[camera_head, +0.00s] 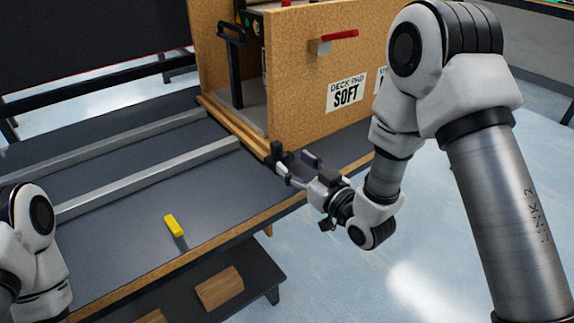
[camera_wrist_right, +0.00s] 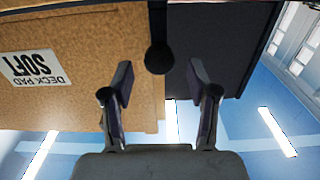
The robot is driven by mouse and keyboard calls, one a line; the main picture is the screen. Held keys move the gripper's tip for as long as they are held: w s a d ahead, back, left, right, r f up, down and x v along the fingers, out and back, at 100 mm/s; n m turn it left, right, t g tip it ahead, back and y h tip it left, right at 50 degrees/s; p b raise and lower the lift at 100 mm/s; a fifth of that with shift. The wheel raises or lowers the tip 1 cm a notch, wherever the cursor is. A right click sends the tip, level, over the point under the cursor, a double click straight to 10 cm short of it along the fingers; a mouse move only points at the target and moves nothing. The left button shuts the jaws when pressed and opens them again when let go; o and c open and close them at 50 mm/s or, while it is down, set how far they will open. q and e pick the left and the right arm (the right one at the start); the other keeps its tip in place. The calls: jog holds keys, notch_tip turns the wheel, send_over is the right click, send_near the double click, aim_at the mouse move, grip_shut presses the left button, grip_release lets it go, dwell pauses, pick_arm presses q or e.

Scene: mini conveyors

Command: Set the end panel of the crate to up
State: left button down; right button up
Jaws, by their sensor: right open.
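The wooden crate (camera_head: 290,75) stands on the dark table with its near end open. A low wooden strip (camera_head: 232,125) runs along the foot of that end; I take it to be the end panel, lying low, but cannot be sure. My right gripper (camera_head: 296,163) is open by the crate's near lower corner. In the right wrist view a black rod with a round knob (camera_wrist_right: 158,59) shows between the open fingers (camera_wrist_right: 160,85), with no finger touching it that I can see. The crate's labelled side (camera_wrist_right: 80,80) fills the left. My left gripper is out of view.
A black upright handle (camera_head: 235,65) stands at the crate's open end, and a red lever (camera_head: 340,35) on its side. A yellow block (camera_head: 173,226) lies on the table (camera_head: 120,225) beside two grey rails (camera_head: 145,182). A wooden block (camera_head: 220,288) lies on a lower shelf.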

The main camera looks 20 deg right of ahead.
aim_at(290, 159)
jog(key=x, duration=0.3)
jog(key=shift+w+a, duration=0.1)
jog(key=shift+w, duration=0.15)
grip_shut()
notch_tip(290, 159, up, 33)
jog(key=p, duration=2.3)
jog(key=shift+r, duration=0.25)
grip_release()
jog(key=shift+f, duration=0.15)
jog(key=v, duration=0.7)
jog(key=shift+s, duration=0.2)
